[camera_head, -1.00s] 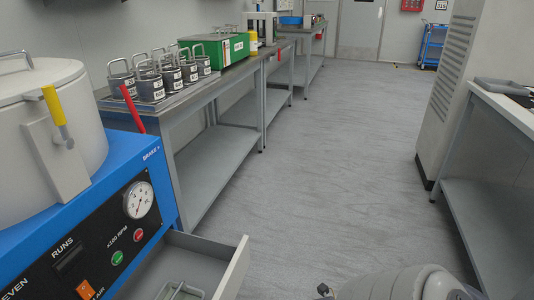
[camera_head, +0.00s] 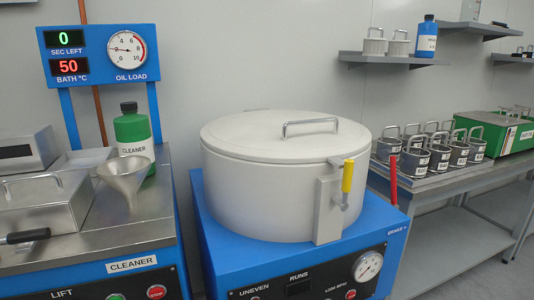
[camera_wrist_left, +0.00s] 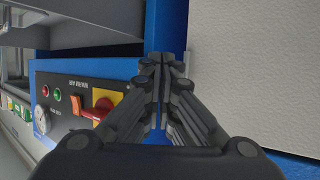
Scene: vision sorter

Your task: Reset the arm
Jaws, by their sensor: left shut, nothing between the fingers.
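My left gripper (camera_wrist_left: 160,65) shows only in the left wrist view. Its dark fingers are drawn together with nothing between them. Behind it are a blue upright edge, a black control panel (camera_wrist_left: 75,97) on the left and a pale flat surface (camera_wrist_left: 260,60) on the right. A red and yellow switch (camera_wrist_left: 103,107) appears just left of the fingers. I cannot tell whether the fingers touch anything. Neither arm shows in the head view, and my right gripper is not seen.
A lidded white drum machine (camera_head: 285,180) with a yellow-handled latch (camera_head: 347,176) stands in the middle. A cleaner bottle (camera_head: 133,137) and a funnel (camera_head: 126,178) stand on the left counter. Several metal canisters (camera_head: 415,160) and a green box (camera_head: 495,140) occupy the right bench.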

